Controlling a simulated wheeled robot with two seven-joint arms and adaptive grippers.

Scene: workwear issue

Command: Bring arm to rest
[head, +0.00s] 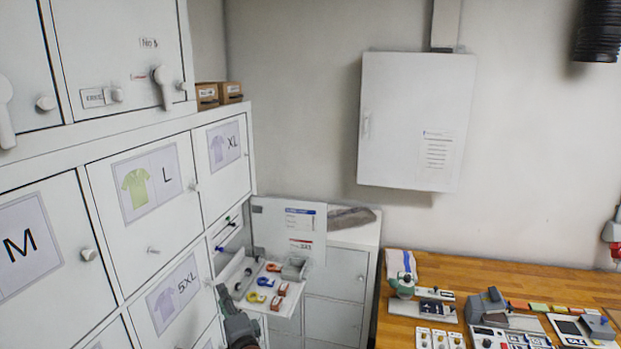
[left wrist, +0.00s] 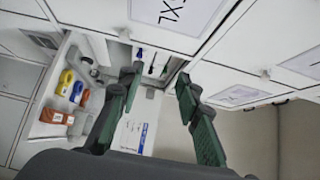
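My left gripper (head: 224,296) is at the bottom of the head view, in front of the lower lockers. In the left wrist view its two green-padded fingers (left wrist: 157,82) are spread apart with nothing between them. The left arm is mostly out of frame. My right gripper does not show in either view.
An open locker compartment below the XL door (head: 228,158) has a white shelf (head: 281,308) with several coloured items on it, close to my left gripper. An open white door panel (head: 262,232) stands beside it. A wooden bench (head: 460,270) at right carries tools.

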